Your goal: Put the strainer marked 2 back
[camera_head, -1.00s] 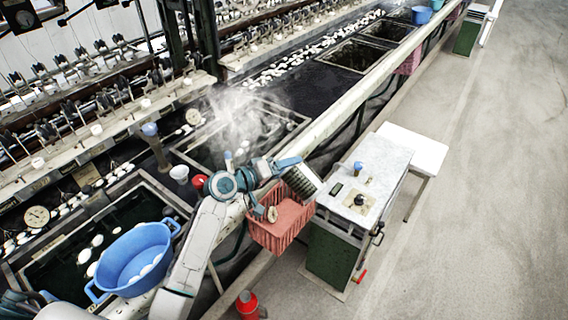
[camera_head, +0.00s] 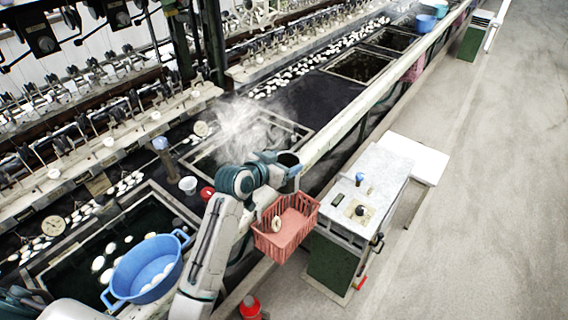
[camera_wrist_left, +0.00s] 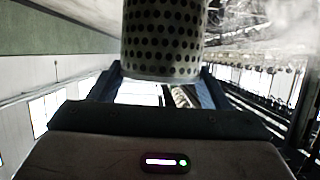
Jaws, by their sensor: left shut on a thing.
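My left gripper (camera_head: 290,172) is shut on a strainer (camera_head: 288,159), a metal cup full of round holes. In the left wrist view the strainer (camera_wrist_left: 163,40) stands between the two fingers, its perforated wall filling the top middle. In the head view the strainer is small and mostly hidden by the gripper, and its dark open top shows. It is held up near the basin's front rail, above and behind the red basket (camera_head: 300,240). I cannot read a number on it. My right gripper is not in view.
The red basket hangs at the rail with a tan ring (camera_head: 276,224) in it. A grey-topped cabinet (camera_head: 377,178) stands to its right. A blue basin (camera_head: 150,268), a white cup (camera_head: 188,185) and a steaming tank (camera_head: 245,135) lie to the left. The floor at right is clear.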

